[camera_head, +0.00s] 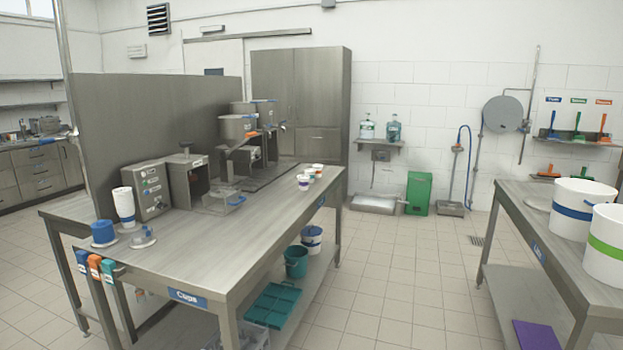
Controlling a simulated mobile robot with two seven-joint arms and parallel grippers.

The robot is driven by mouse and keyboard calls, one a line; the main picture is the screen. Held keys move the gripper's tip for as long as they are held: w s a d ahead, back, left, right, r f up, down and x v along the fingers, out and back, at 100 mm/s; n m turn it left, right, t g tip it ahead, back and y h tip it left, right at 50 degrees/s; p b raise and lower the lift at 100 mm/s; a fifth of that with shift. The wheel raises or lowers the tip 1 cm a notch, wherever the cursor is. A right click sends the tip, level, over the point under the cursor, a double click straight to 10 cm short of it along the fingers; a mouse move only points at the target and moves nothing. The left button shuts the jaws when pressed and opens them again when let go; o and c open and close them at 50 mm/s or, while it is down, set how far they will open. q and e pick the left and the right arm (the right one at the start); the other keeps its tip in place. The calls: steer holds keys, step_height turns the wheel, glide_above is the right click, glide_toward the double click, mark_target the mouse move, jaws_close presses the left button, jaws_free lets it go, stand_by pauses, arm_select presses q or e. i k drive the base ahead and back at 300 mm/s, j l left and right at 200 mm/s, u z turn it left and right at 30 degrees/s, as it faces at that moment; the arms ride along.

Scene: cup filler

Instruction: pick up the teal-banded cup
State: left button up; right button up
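Three small white cups stand in a row near the right edge of the metal filling table (215,250). The nearest cup (303,183) has a dark blue or purple band. A middle cup (310,173) stands just behind it, and a far cup (318,167) is behind that. The bands of these two are too small to tell surely, so I cannot say which cup is teal-banded. Neither of my grippers is in view.
Filling machines (185,180) line the table's left side. A cup stack (123,207) and blue lids (103,232) are at its near left. A second table (520,215) with white buckets (580,208) stands at right. Open tiled floor (405,275) lies between the tables.

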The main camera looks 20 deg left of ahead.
mark_target(310, 173)
steer(key=i+z, duration=0.2)
steer(key=i, duration=1.25)
steer(key=i+l, duration=0.1)
steer(key=i, duration=1.25)
steer(key=i+u, duration=0.5)
steer(key=i+l+u, duration=0.25)
steer(key=u, duration=0.25)
steer(key=i+l+u, duration=0.2)
steer(key=u, duration=0.25)
steer(key=i+l+u, duration=0.2)
steer(key=u, duration=0.25)
steer(key=i+l+u, duration=0.15)
steer(key=l+u, duration=0.3)
steer(key=i+l+u, duration=0.1)
steer(key=l+u, duration=1)
steer(key=k+l, duration=0.05)
